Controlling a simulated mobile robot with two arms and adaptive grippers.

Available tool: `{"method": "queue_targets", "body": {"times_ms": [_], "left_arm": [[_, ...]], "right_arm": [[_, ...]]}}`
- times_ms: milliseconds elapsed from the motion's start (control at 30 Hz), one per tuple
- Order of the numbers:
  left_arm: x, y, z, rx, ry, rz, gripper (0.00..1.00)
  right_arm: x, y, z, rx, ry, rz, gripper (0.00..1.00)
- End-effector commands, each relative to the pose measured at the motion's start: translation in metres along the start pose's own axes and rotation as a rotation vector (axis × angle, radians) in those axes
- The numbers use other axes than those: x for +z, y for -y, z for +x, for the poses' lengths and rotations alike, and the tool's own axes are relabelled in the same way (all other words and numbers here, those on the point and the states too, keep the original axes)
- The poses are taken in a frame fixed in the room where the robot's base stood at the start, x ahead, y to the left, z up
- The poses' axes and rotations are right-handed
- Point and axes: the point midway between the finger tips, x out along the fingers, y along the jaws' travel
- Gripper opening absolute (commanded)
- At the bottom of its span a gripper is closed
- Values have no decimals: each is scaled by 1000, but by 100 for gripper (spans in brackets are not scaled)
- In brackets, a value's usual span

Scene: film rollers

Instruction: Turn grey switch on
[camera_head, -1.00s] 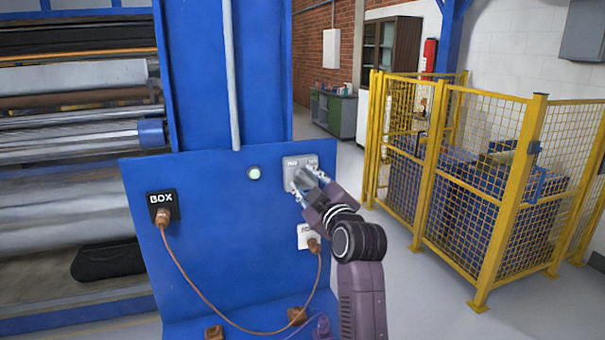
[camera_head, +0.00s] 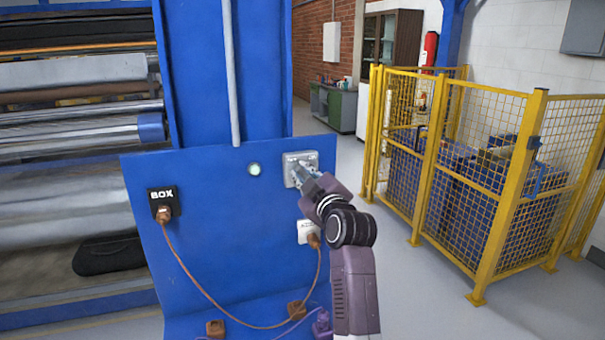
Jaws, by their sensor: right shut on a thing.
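The grey switch (camera_head: 309,157) is mounted on the upper right of the blue panel (camera_head: 220,225). Its top and right edges show; my right gripper (camera_head: 299,174) covers its lower middle. The right gripper is at the switch, shut on its knob, which is mostly hidden behind the fingers. A round pale light (camera_head: 254,169) sits on the panel to the left of the switch and looks bright. My left gripper is not in view.
A black BOX socket (camera_head: 163,200) and a white socket (camera_head: 306,232) are joined by a hanging brown cable (camera_head: 190,271). More plugs lie at the panel's foot. Rollers stand at left. A yellow mesh fence (camera_head: 480,180) stands at right, with clear floor before it.

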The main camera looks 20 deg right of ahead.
Motion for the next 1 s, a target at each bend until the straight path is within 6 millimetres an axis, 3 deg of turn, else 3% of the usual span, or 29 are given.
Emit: {"method": "queue_targets", "body": {"times_ms": [467,1000], "left_arm": [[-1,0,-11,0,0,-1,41],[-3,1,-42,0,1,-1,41]], "right_arm": [[0,-2,0,-3,2,132,0],[3,-11,0,-3,4,623,0]]}}
